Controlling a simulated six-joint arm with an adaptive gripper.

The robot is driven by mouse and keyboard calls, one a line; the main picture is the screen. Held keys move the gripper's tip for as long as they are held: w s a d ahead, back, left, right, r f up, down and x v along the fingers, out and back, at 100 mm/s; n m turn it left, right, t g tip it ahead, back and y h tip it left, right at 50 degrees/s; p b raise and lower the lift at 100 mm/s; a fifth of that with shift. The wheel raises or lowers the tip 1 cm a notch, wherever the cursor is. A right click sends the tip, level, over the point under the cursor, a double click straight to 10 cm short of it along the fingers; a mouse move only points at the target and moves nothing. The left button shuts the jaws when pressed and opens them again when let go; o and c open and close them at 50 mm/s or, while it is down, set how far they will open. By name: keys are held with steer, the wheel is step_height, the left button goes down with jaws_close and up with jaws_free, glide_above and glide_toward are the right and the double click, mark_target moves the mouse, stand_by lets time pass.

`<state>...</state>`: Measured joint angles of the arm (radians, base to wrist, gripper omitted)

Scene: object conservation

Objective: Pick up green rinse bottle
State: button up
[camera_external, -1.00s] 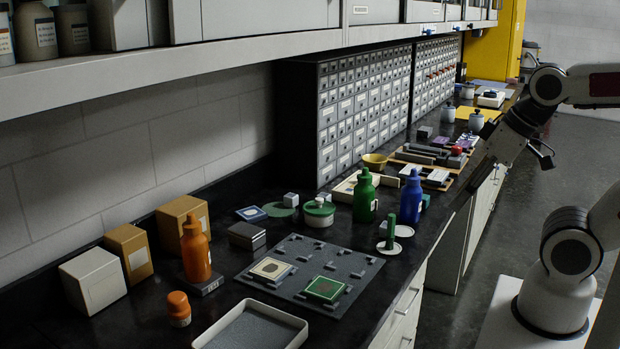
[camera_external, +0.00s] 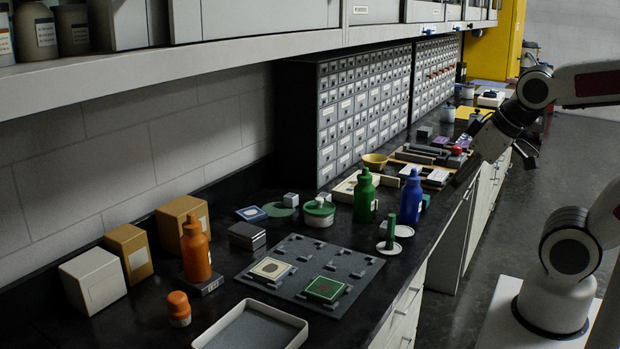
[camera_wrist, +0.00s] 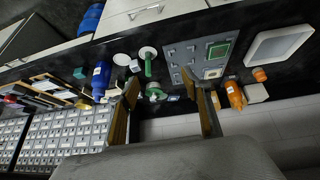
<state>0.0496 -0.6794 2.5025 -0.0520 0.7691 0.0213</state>
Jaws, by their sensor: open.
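The green rinse bottle (camera_external: 365,197) stands upright on the black bench, just left of a blue bottle (camera_external: 411,194). In the wrist view I cannot make out the green bottle clearly; my left finger may hide it, with the blue bottle (camera_wrist: 101,78) to the left. My gripper (camera_external: 468,172) is above the bench's front edge, right of and beyond both bottles, well apart from them. In the wrist view my gripper (camera_wrist: 165,85) has its two fingers wide apart with nothing held between them.
A green post (camera_external: 390,232) and white discs stand in front of the bottles. A green lidded pot (camera_external: 319,212) is to the left, a cream tray (camera_external: 346,190) behind. A grey slotted board (camera_external: 335,258), an orange bottle (camera_external: 195,250) and drawer cabinets (camera_external: 340,115) are also near.

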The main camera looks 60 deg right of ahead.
steer(key=w+d+f+m+t+h, duration=0.1)
steer(key=w+d+f+t+h, duration=0.15)
steer(key=w+d, duration=1.05)
steer(key=t, duration=0.3)
glide_toward(369, 176)
steer(key=w+d, duration=0.1)
steer(key=w, duration=0.1)
steer(key=shift+w+d+f+t+y, duration=0.25)
steer(key=shift+f+t+y, duration=0.15)
steer(key=shift+f+y, duration=0.1)
steer(key=shift+w+d+f+t+y, duration=0.3)
steer(key=shift+f+t+y, duration=0.05)
steer(key=shift+f, duration=0.1)
steer(key=shift+x, duration=1.3)
steer(key=shift+f+x, duration=0.25)
steer(key=shift+x, duration=2.35)
steer(key=shift+s+a, duration=0.1)
